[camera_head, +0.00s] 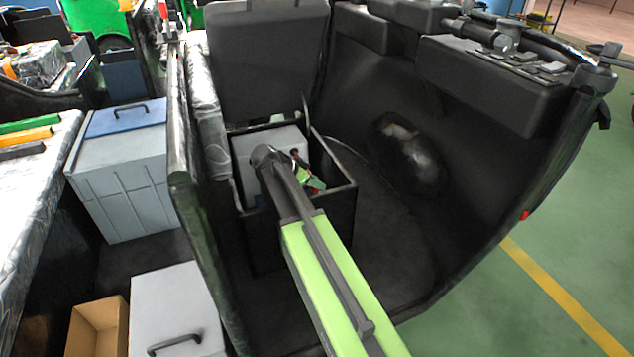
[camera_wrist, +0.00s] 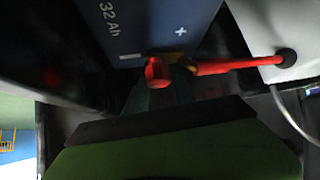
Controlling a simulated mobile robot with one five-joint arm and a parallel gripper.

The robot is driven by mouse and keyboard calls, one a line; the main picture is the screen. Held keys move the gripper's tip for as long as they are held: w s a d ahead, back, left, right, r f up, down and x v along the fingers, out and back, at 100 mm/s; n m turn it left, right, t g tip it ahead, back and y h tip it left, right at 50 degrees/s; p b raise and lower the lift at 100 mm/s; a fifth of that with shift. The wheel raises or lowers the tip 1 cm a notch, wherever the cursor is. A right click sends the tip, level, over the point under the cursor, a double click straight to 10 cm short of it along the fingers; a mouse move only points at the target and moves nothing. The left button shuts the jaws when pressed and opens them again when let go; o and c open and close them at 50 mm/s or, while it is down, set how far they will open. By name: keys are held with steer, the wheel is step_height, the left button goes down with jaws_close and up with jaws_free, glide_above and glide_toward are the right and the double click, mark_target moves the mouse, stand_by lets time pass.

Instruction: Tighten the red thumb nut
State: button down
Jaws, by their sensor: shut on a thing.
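In the wrist view, a small red piece (camera_wrist: 157,72), which looks like the red thumb nut, sits by a brass-coloured terminal (camera_wrist: 168,58) at the edge of a blue battery (camera_wrist: 150,25) marked "32 Ah" and "+". My gripper (camera_wrist: 174,82) is at this terminal and shut on the nut; its dark fingers are in shadow and their contact is hard to make out. A red cable (camera_wrist: 238,65) runs from the terminal to the right. In the head view my arm reaches down into a black open box, and my gripper (camera_head: 307,179) is partly hidden there.
The cable enters a grey case (camera_wrist: 265,30) through a black grommet. The black box (camera_head: 340,200) has walls close around my arm. A dark seat back (camera_head: 265,60) rises behind it. A grey crate with a blue lid (camera_head: 125,185) stands to the left. Green floor (camera_head: 560,230) is clear at right.

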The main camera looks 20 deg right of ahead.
steer(key=shift+m+g, duration=0.9)
steer(key=shift+m, duration=0.3)
steer(key=c, duration=1.1)
jaws_free()
steer(key=shift+o, duration=0.2)
step_height(320, 180, up, 5)
steer(key=p, duration=0.4)
steer(key=shift+f+p, duration=0.15)
steer(key=shift+p, duration=0.25)
steer(key=s+d+r+p, duration=0.2)
steer(key=d, duration=0.1)
steer(key=s+d+r+p, duration=0.2)
steer(key=s, duration=0.1)
steer(key=s+d+r+p, duration=0.2)
steer(key=s+d, duration=0.1)
steer(key=shift+d+r, duration=0.1)
steer(key=shift+d, duration=0.2)
steer(key=shift+w, duration=0.1)
